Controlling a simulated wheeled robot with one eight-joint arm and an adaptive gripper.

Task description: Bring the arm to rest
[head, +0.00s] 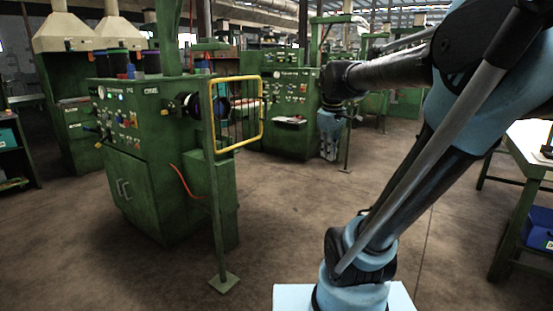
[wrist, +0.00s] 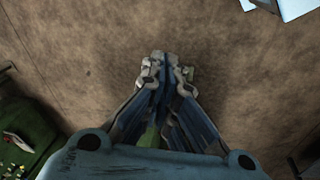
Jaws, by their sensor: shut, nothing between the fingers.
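My gripper (head: 329,153) hangs from the end of my raised, bent arm and points down in the head view. It is in front of the green machines, over open floor. In the wrist view my gripper (wrist: 166,72) has its fingers together, with nothing held between them. Below it is only bare brown floor (wrist: 240,75).
A green machine (head: 135,150) with a yellow guard frame (head: 262,115) on a post stands left of my arm. More green machines (head: 292,125) stand behind. A table (head: 530,140) is at the right, with a blue bin (head: 541,228) low down. The middle floor is clear.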

